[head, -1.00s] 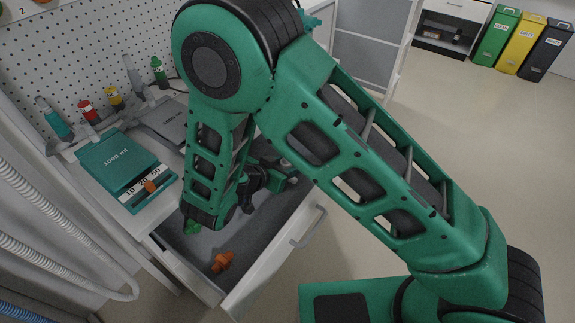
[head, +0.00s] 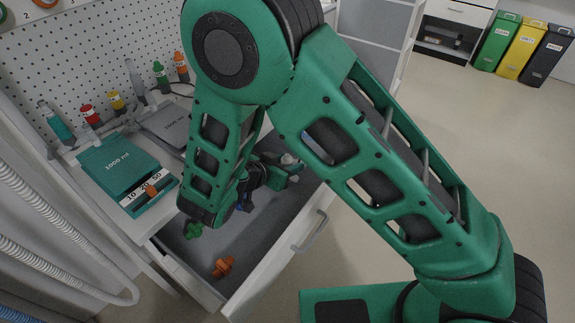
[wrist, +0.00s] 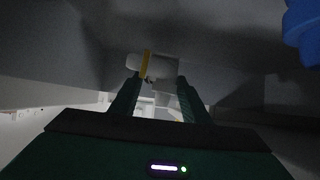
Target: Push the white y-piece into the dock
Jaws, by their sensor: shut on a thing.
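The white y-piece (wrist: 165,68), with a yellow band, is between the two fingertips of my gripper (wrist: 155,82) in the wrist view. My gripper is shut on it. In the head view my gripper (head: 280,178) is over the open drawer, and a small white part of the y-piece (head: 289,159) shows at its tip. My arm hides much of the drawer's back. I cannot tell which thing is the dock.
The open drawer (head: 262,288) holds an orange piece (head: 222,267), a green piece (head: 193,230) and a blue piece (head: 245,202). A teal 1000 ml device (head: 117,163) stands on the worktop left. Several colour-capped fittings line the pegboard. Floor to the right is clear.

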